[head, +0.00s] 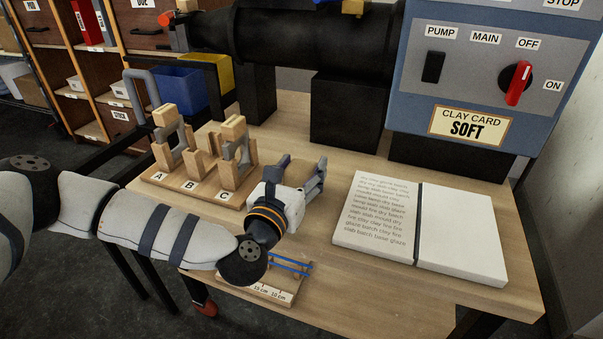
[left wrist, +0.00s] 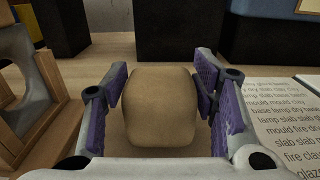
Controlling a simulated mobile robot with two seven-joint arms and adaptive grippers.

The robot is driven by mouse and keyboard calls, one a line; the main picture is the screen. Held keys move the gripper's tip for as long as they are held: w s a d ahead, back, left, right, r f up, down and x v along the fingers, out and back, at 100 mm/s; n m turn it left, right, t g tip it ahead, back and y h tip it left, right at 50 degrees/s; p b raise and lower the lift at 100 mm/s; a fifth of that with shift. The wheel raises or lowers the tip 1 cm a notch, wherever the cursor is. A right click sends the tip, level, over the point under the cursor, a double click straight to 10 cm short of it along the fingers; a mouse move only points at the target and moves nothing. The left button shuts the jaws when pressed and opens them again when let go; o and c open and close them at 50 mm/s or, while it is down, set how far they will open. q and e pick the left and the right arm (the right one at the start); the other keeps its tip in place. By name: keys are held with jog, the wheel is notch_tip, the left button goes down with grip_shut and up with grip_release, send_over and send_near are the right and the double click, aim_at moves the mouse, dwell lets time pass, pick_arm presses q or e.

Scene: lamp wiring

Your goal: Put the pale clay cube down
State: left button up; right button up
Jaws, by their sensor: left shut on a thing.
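The pale clay cube (left wrist: 160,105) is a tan block with rounded edges, in the middle of the left wrist view. My left gripper (left wrist: 158,98) is shut on it, with a purple-lined finger on either side. In the head view my left gripper (head: 303,168) is over the wooden table (head: 375,285), right of the wooden rack and left of the open book. The cube is hard to make out there, against the similar wood. I cannot tell whether its underside touches the table. My right gripper is not in view.
A wooden rack (head: 187,187) marked A, B and C stands left of the gripper. An open book (head: 375,218) lies to the right. Bare table lies in front of the book.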

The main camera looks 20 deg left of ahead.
pick_arm(q)
jog(key=shift+f, duration=0.2)
jog(key=shift+f, duration=0.15)
jog(key=o, duration=1.6)
jog(key=shift+o, duration=0.2)
